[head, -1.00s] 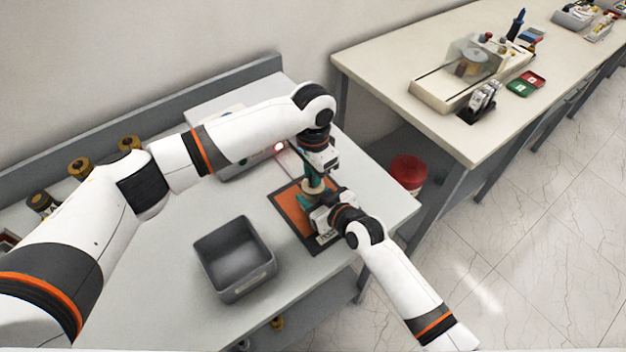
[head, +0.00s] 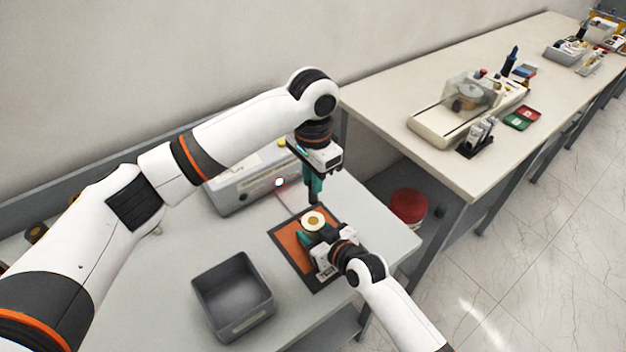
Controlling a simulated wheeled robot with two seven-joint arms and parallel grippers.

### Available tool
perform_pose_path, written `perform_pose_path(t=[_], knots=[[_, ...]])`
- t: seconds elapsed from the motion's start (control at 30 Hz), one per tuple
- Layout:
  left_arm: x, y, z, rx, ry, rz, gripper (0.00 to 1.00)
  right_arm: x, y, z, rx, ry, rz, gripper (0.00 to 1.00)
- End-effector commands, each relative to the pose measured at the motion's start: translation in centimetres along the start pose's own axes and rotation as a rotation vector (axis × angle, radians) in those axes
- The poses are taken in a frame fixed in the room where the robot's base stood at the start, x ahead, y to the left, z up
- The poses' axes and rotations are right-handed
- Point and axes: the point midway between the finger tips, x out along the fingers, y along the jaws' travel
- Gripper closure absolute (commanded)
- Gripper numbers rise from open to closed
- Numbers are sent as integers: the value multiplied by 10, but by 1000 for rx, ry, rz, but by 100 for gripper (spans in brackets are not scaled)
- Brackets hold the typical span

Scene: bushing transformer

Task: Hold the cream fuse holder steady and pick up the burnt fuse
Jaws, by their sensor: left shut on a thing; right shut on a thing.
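The cream fuse holder (head: 314,220) stands upright on the orange mat (head: 290,240) with its round top and centre opening showing. My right gripper (head: 308,238) is shut on the holder low on its side, and its teal fingers hide part of the holder. My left gripper (head: 314,186) points down just above the holder. It is shut on the burnt fuse (head: 313,199), a small dark piece at its fingertips, clear of the holder's top. Most of the fuse is hidden by the fingers.
A grey bin (head: 234,295) stands left of the mat. A grey instrument box (head: 240,190) with a lit red button stands behind. A cream table (head: 430,150) with a covered device (head: 468,105) is to the right.

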Motion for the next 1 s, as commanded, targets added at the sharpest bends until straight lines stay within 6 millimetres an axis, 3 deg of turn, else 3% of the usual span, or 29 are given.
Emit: perform_pose_path(t=[0.03,0.17,0.57,1.0], knots=[[0,0,0,0,0,0,100,0,0,0,1,1,1,48],[0,0,0,0,0,0,100,0,0,0,1,1,1,27],[0,0,0,0,0,0,100,-8,0,-1,0,0,0,27],[0,0,0,0,0,0,100,-90,0,-1,0,2,1,27]])
